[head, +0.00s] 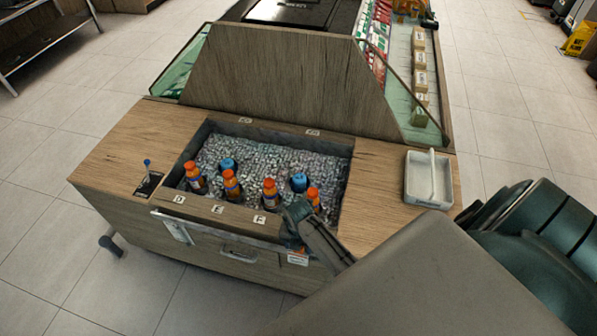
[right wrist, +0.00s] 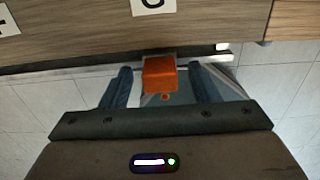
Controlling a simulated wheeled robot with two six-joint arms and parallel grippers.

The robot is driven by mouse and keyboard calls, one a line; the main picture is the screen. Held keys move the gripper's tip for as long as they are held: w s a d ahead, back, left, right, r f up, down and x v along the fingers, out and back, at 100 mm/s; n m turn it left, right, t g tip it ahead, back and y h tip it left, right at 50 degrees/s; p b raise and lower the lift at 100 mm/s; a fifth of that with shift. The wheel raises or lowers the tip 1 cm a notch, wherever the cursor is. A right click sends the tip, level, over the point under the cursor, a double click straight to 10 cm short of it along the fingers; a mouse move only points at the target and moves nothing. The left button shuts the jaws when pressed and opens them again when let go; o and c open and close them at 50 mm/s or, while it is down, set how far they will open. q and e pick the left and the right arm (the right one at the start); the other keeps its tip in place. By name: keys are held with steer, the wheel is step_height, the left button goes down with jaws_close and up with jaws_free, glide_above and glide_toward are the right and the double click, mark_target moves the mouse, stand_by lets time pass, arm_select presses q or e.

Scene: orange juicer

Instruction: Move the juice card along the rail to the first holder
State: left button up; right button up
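The juice card (head: 298,258), white with orange print, hangs at the right part of the metal rail (head: 222,231) on the counter front. My right gripper (head: 292,238) is at the rail, just above the visible part of the card. In the right wrist view, an orange block (right wrist: 159,75) sits between the fingers of my right gripper (right wrist: 162,84). Gaps show on both sides of it, so the fingers are open around it. A pale, clear holder-like plate (head: 178,231) hangs near the rail's left end. My left gripper is not in view.
The wooden counter (head: 120,160) has an ice well (head: 240,155) with several orange- and blue-capped bottles. Letter labels (head: 179,198) line its front edge. A white tray (head: 415,193) stands at right. A handle (head: 238,257) is below the rail.

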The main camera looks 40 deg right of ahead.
step_height(320, 180, up, 11)
steer(key=b, duration=0.2)
stand_by(0.5)
steer(key=shift+s+f, duration=0.1)
